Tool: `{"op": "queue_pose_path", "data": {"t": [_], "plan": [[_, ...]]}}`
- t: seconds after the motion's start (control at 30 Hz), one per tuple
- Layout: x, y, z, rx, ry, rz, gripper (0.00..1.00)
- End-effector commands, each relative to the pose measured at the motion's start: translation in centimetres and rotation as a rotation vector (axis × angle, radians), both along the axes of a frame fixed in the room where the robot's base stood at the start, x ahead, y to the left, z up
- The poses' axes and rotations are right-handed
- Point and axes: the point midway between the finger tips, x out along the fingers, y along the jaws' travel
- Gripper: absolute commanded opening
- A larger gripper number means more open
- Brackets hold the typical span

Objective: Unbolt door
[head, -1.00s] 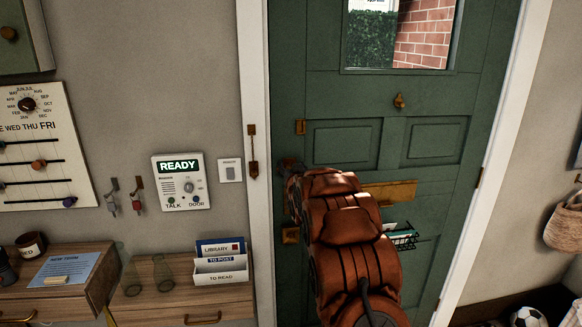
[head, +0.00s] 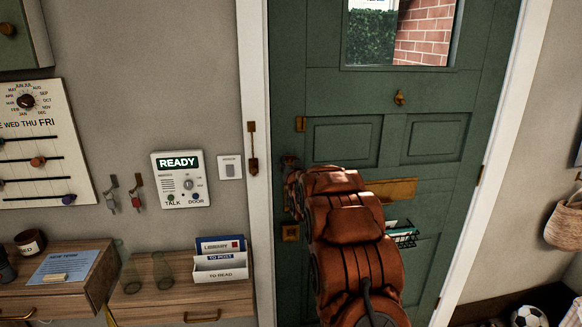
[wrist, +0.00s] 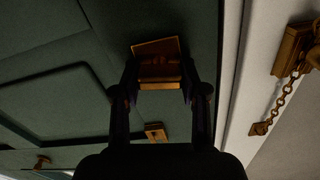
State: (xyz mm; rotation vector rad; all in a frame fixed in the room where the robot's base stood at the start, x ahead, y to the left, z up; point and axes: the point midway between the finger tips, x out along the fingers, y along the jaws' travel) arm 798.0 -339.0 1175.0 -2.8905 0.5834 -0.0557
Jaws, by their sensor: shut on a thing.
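The green door (head: 342,85) is shut in its white frame. My gripper (head: 289,163) is at the door's left edge, seen small and dark at the end of my arm. In the wrist view my gripper (wrist: 160,88) has its two dark fingers on either side of a brass bolt fitting (wrist: 158,60) on the door, closed on it. The exact contact is too dark to make out. In the head view my arm covers this fitting. A small brass plate (head: 300,125) is above it, and another brass fitting (head: 291,234) is below.
A door chain (wrist: 282,98) hangs from a brass mount on the frame beside the gripper. A brass letter plate (head: 392,190) and wire basket (head: 404,238) are right of my arm. A door-entry panel (head: 180,187) and wooden shelf (head: 170,306) stand left of the frame.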

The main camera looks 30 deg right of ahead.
Motion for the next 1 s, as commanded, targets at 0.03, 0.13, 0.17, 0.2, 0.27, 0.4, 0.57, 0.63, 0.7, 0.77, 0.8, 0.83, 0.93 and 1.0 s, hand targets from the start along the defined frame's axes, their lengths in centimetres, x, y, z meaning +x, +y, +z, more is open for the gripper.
{"op": "queue_pose_path", "data": {"t": [0.03,0.13,0.17,0.2,0.27,0.4,0.57,0.63,0.7,0.77,0.8,0.83,0.93,1.0], "plan": [[0.00,0.00,-0.32,0.019,-0.011,0.000,0.08],[0.02,0.08,-0.49,0.072,-0.033,0.001,0.08],[-0.01,-0.01,-0.51,0.090,-0.042,0.000,0.08],[0.02,0.05,-0.55,0.117,-0.055,0.002,0.08],[0.01,-0.02,-0.58,0.161,-0.076,0.001,0.08],[0.01,-0.05,-0.79,0.280,-0.125,0.001,0.08],[-0.06,-0.10,-0.81,0.422,-0.184,0.002,0.09],[-0.08,-0.16,-0.67,0.481,-0.212,0.003,0.09],[-0.06,-0.11,-0.81,0.545,-0.234,0.003,0.09],[-0.05,-0.11,-0.83,0.597,-0.257,0.003,0.09],[-0.07,-0.20,-0.85,0.633,-0.272,0.002,0.09],[-0.06,-0.19,-0.84,0.659,-0.282,0.002,0.09],[-0.07,-0.24,-0.85,0.747,-0.318,0.001,0.09],[-0.07,-0.22,-0.83,0.807,-0.342,0.002,0.09]]}}
